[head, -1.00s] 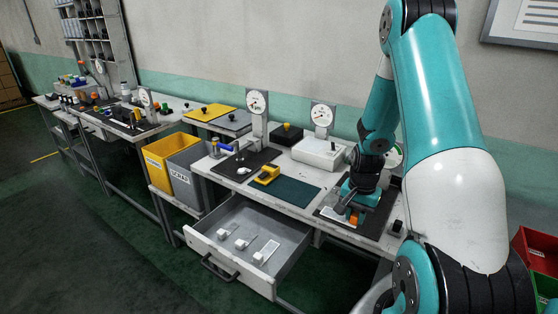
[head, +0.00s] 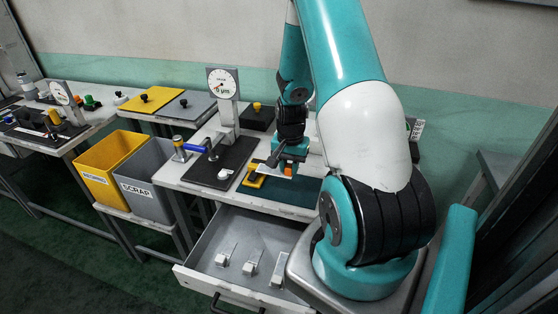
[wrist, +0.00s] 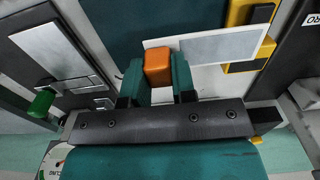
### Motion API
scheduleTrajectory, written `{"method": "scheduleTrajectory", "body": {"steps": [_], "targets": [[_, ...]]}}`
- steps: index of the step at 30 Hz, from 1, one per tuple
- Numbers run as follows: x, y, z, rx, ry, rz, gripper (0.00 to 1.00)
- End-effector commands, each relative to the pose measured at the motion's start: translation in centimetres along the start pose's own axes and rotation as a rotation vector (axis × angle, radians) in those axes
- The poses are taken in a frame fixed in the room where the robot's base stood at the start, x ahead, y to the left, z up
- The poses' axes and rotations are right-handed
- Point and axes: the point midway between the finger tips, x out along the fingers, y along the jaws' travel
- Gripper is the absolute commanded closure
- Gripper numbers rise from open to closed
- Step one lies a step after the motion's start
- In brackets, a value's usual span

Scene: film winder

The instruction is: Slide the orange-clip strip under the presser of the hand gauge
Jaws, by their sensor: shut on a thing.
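The orange-clip strip is in my gripper (head: 287,166). The jaws are shut on its orange clip (wrist: 158,68). Its flat pale strip (wrist: 205,48) sticks out to the right in the wrist view, passing over part of a yellow block. In the head view the strip (head: 267,168) points left, above the green mat's left edge. A dial gauge on a grey column (head: 224,85), which I take for the hand gauge, stands to the left of my gripper on a black base. A blue-handled lever (head: 196,148) is by it. I cannot make out its presser.
The yellow block (head: 252,181) sits just left of my gripper. The drawer (head: 213,255) below stands open with several white-clip strips. A yellow bin (head: 104,176) and a grey scrap bin (head: 143,185) are at left. A green clip (wrist: 42,103) shows in the wrist view.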

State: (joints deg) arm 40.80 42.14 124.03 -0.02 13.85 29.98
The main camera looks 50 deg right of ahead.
Motion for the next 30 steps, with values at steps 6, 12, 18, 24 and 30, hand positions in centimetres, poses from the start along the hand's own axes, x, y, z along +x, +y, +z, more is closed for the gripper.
{"method": "scheduleTrajectory", "body": {"steps": [6,12,18,24,30], "targets": [[0.0,0.0,0.0,0.000,0.000,0.000,0.98],[0.3,0.0,0.0,0.000,0.000,0.000,0.98],[1.6,0.0,0.1,0.000,-0.001,0.001,0.98],[3.5,0.0,0.0,0.000,0.000,0.000,0.98],[4.9,0.0,0.0,0.000,0.001,0.000,0.98]]}}
